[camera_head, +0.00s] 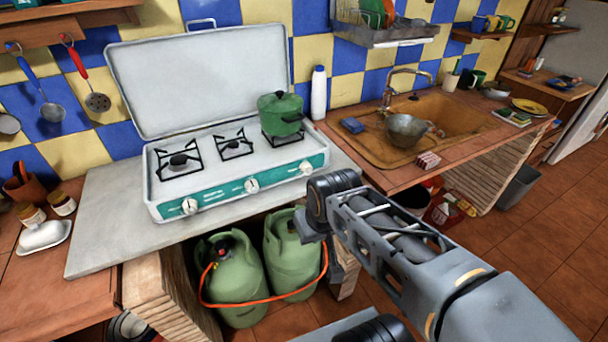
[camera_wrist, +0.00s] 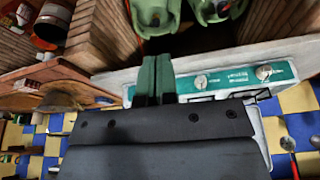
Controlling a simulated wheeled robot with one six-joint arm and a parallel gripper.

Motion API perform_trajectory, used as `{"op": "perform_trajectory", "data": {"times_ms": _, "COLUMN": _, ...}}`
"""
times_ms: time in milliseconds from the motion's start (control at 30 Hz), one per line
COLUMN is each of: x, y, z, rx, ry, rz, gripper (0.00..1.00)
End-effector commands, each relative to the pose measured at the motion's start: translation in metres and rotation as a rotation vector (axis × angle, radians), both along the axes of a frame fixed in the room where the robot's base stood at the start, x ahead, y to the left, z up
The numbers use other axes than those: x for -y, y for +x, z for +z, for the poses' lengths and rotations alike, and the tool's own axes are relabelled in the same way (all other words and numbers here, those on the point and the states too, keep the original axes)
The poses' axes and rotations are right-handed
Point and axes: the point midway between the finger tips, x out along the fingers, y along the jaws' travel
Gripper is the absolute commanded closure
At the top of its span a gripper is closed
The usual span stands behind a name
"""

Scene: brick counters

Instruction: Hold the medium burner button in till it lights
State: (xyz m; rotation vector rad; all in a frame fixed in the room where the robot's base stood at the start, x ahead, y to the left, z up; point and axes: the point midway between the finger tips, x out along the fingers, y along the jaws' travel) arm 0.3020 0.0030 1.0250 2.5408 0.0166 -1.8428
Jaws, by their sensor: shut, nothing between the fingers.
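The white stove (camera_head: 168,214) has a teal front panel with a left knob (camera_head: 190,206), a middle knob (camera_head: 251,185) and a right knob (camera_head: 306,167). I cannot tell which control is the medium burner's button. No flame shows on the burners. In the upside-down wrist view, my gripper (camera_wrist: 157,62) is shut and empty, its green fingers over the right part of the panel. The middle knob (camera_wrist: 201,81) and left knob (camera_wrist: 263,72) show beside them; the right knob is not seen there. In the head view my wrist is in front of the stove's right end, with the fingertips hidden.
A green pot (camera_head: 280,115) stands on the right burner, before the raised lid (camera_head: 200,80). Two green gas bottles (camera_head: 232,278) with an orange hose stand below. A white bottle (camera_head: 318,93) is right of the stove. The sink counter (camera_head: 365,180) lies to the right.

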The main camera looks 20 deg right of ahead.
Motion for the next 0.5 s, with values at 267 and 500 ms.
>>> {"op": "perform_trajectory", "data": {"times_ms": 267, "x": -0.002, "y": 0.014, "z": -0.007, "rx": -0.128, "ry": 0.185, "rz": -0.226, "gripper": 1.00}}
{"op": "perform_trajectory", "data": {"times_ms": 500, "x": 0.004, "y": 0.067, "z": -0.028, "rx": -0.421, "ry": 0.680, "rz": -0.889, "gripper": 1.00}}
